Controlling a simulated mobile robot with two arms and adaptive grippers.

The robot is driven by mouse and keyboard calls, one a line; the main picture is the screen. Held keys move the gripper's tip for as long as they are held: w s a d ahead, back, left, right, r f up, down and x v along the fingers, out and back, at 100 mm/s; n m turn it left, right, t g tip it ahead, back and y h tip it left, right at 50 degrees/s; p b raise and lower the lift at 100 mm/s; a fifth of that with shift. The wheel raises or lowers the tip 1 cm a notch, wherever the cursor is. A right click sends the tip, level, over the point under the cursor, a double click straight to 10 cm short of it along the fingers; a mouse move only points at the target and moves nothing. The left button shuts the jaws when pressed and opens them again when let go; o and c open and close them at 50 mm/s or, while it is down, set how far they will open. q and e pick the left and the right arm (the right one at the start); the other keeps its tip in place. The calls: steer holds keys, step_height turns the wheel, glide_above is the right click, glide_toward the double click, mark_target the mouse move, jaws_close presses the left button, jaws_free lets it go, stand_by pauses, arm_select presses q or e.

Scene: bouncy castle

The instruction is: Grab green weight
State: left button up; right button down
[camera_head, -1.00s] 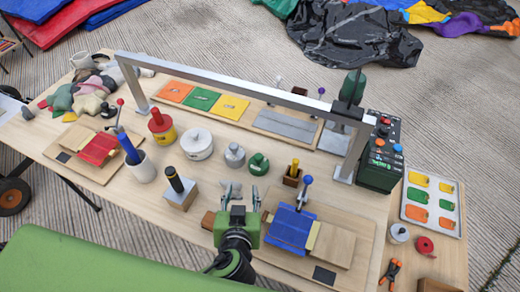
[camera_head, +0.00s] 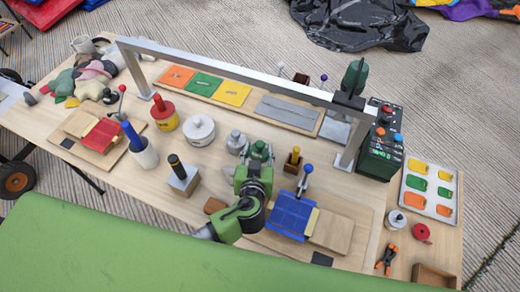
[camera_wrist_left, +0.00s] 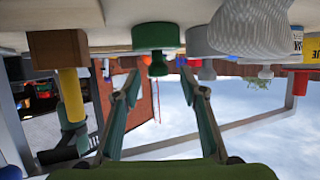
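The green weight (camera_head: 260,150), a small round base with a knob on top, stands on the wooden table in the middle of the head view. My left gripper (camera_head: 257,163) is right in front of it and covers its near side. In the left wrist view, which is upside down, the green weight (camera_wrist_left: 155,38) appears between the tips of my left gripper (camera_wrist_left: 160,80). The two fingers are spread apart, and I see no contact with the weight. My right gripper is in neither view.
A grey weight (camera_head: 237,142) stands close on the left, and a wooden block with a yellow handle (camera_head: 293,160) on the right. A blue press (camera_head: 292,212) lies near right. A metal frame (camera_head: 250,75) spans behind.

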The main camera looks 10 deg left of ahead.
mark_target(260, 143)
arm_select(q)
steer(key=shift+d+p+x, duration=0.2)
steer(key=shift+p+x, duration=0.1)
steer(key=shift+x, duration=1.45)
jaws_close()
steer(key=shift+w+r, duration=0.15)
steer(key=shift+r, duration=0.1)
